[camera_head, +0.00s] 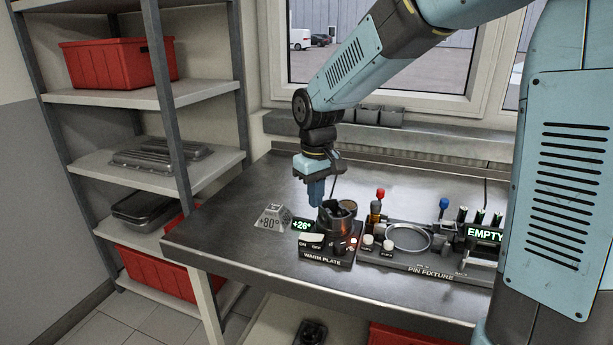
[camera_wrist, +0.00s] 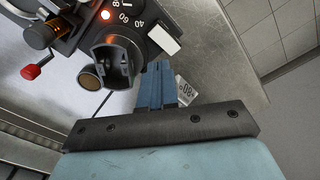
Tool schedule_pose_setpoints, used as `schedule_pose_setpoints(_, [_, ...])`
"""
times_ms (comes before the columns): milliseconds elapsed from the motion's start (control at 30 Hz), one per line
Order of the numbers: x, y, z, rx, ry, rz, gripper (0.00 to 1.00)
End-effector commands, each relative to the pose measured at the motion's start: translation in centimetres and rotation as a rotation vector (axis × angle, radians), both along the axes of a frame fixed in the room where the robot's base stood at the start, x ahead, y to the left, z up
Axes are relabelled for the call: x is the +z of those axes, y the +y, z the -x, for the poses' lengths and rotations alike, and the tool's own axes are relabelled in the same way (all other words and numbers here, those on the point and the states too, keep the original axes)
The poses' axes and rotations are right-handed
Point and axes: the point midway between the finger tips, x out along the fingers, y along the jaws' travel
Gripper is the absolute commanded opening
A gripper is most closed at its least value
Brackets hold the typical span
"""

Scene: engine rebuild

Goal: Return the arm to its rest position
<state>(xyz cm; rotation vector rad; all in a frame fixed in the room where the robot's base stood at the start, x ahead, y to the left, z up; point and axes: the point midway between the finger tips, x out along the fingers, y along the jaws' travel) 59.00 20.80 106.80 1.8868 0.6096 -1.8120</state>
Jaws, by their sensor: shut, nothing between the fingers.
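My gripper (camera_head: 316,200) hangs fingers-down at the end of my light-blue arm, above the metal workbench (camera_head: 235,215). Its blue fingers are together, with nothing between them; they also show shut in the wrist view (camera_wrist: 157,85). The fingertips are just left of and above a dark hollow part (camera_head: 336,217) on the warm plate (camera_head: 326,259), which also shows beside the fingers in the wrist view (camera_wrist: 112,60). I cannot tell the exact gap between them. My arm reaches down across the window from the upper right.
The warm plate's display (camera_head: 302,225) reads +26°. The pin fixture (camera_head: 430,268), with a display (camera_head: 485,234) reading EMPTY, is to the right. A shelf rack (camera_head: 172,110) stands at left. The bench's left end is clear.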

Motion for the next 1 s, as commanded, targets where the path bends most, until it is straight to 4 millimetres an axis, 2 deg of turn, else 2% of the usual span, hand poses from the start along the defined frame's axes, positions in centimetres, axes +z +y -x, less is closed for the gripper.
schedule_pose_setpoints(33, [1.2, -1.3, 0.5, -0.028, -0.023, -0.005, 0.00])
schedule_pose_setpoints(200, [4.2, -5.3, 2.6, -0.123, -0.089, -0.020, 0.00])
schedule_pose_setpoints(500, [8.2, -11.6, 7.4, -0.290, -0.203, -0.057, 0.00])
schedule_pose_setpoints(767, [10.2, -16.1, 12.4, -0.432, -0.300, -0.096, 0.00])
schedule_pose_setpoints(1000, [10.8, -19.2, 17.0, -0.552, -0.384, -0.135, 0.00])
